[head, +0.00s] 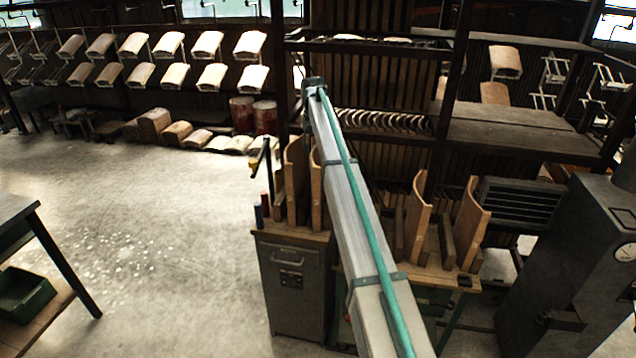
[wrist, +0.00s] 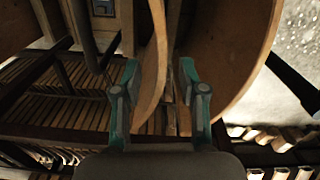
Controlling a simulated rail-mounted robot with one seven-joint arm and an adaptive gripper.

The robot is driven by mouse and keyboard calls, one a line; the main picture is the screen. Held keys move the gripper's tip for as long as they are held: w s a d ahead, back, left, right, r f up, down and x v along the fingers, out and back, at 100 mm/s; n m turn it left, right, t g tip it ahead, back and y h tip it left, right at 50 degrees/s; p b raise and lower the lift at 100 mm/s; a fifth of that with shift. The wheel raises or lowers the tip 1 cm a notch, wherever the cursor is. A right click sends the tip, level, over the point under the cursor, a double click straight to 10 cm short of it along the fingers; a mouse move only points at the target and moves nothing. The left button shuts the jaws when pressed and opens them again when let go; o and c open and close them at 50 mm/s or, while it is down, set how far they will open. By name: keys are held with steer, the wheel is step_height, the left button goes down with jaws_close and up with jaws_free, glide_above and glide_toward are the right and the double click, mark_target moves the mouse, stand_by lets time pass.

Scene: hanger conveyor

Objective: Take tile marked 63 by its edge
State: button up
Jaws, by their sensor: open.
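Several curved tan tiles stand upright on the bench in the head view, among them one at the left end (head: 293,180), one beside my arm (head: 317,190), and two farther right (head: 420,215) (head: 473,222). No number is legible, so I cannot tell which is tile 63. In the wrist view my gripper (wrist: 160,72) is open, its teal-tipped fingers apart. The edge of an upright tile (wrist: 154,85) runs between them; I cannot tell whether either finger touches it. A broad tile face (wrist: 230,45) lies just right of the right finger. The head view does not show my gripper.
A grey cabinet (head: 292,285) stands below the bench's left end. Dark shelving (head: 520,130) rises behind the bench, and a grey machine (head: 575,260) stands at right. Racks of tiles (head: 168,45) line the back left.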

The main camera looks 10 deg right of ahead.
steer(key=shift+f+p, duration=1.15)
steer(key=shift+f, duration=1.2)
jaws_close()
